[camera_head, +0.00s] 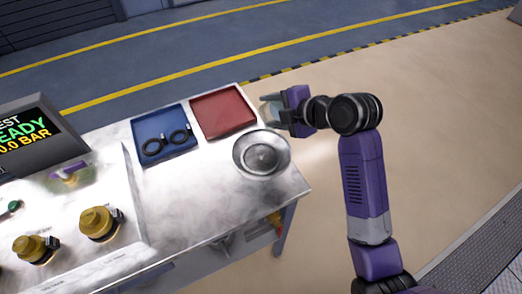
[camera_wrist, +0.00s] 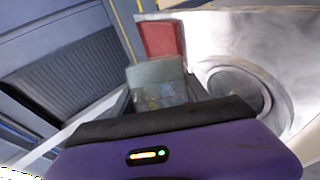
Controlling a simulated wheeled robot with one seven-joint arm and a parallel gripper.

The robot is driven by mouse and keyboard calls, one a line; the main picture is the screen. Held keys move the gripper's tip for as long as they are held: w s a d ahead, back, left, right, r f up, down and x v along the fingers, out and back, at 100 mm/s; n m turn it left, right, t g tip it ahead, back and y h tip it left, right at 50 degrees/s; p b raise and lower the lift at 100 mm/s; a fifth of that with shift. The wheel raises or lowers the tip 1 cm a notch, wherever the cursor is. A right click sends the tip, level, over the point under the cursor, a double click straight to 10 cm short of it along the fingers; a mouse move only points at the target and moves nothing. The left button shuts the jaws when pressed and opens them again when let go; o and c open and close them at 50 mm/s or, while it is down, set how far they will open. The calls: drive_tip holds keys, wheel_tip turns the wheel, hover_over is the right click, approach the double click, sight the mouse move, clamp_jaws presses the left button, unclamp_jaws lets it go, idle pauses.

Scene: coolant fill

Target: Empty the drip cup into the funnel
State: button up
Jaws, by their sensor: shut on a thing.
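My gripper (camera_head: 284,107) is shut on a clear, greyish drip cup (camera_head: 270,108), just past the right edge of the bench in the head view. In the wrist view the cup (camera_wrist: 158,82) shows above the purple gripper body, and its lower part is hidden. I cannot tell for sure whether the cup is tilted or what is in it. The round metal funnel (camera_head: 261,153) sits at the bench's right end, below and left of the gripper. In the wrist view the funnel (camera_wrist: 238,88) is to the right of the cup, apart from it.
A red tray (camera_head: 223,112) lies behind the funnel. A blue tray (camera_head: 163,132) with black rings is left of it. A panel with yellow knobs (camera_head: 98,222) and a screen (camera_head: 35,138) stand at the left. The metal bench top (camera_head: 190,200) in front is clear.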

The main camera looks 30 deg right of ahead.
drive_tip(key=shift+f+b, duration=0.1)
drive_tip(key=shift+b, duration=0.25)
drive_tip(key=shift+s+a+r+n+t+h+b, duration=0.35)
drive_tip(key=shift+a+r+n+t+h+b, duration=0.15)
drive_tip(key=shift+a+n+h+b, duration=0.15)
idle(0.8)
drive_tip(key=shift+f+n+t+h+b, duration=0.35)
drive_tip(key=shift+f+t+h+b, duration=0.1)
drive_tip(key=shift+b, duration=1)
